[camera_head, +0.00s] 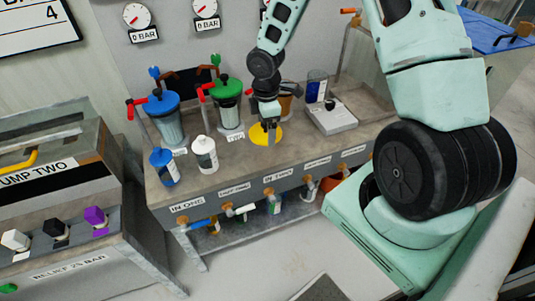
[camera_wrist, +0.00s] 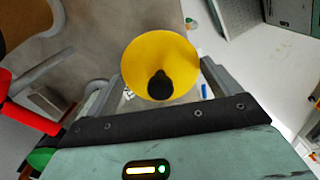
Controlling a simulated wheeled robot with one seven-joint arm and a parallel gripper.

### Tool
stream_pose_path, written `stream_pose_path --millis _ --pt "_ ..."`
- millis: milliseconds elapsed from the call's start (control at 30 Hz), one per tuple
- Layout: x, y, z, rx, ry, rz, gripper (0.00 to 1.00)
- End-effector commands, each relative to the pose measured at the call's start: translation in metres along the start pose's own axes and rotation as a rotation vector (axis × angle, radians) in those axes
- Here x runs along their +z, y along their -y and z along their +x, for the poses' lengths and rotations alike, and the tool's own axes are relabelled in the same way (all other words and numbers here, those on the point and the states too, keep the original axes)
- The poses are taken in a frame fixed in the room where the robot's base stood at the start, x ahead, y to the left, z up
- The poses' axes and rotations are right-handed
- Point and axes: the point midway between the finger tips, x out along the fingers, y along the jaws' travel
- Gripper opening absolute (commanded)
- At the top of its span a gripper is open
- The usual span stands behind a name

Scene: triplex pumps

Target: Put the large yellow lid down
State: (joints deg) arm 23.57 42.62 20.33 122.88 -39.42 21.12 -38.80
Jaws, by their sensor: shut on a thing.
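The large yellow lid (camera_head: 257,135) is a round yellow disc at the bench, under my gripper (camera_head: 268,122) in the head view. In the wrist view the yellow lid (camera_wrist: 160,60) shows face-on with a dark knob (camera_wrist: 160,86) towards me. My gripper (camera_wrist: 158,88) is shut on the lid, at its knob. The fingertips are partly hidden behind the wrist's dark edge. I cannot tell whether the lid touches the bench top (camera_head: 225,180) or hangs just above it.
A blue-lidded canister (camera_head: 165,118) and a green-lidded canister (camera_head: 227,105) stand left of my gripper. A blue bottle (camera_head: 164,167) and a white bottle (camera_head: 204,155) stand at the front.

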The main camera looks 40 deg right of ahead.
Motion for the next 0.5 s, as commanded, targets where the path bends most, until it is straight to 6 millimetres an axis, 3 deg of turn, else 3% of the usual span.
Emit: stream_pose_path --millis 100,300,500 --pt "0.008 -0.007 -0.005 0.005 0.001 -0.178 0.66" --pt "0.013 -0.011 -0.009 0.004 0.005 -0.344 0.66" --pt "0.013 -0.011 0.022 0.001 0.006 -0.372 0.66"
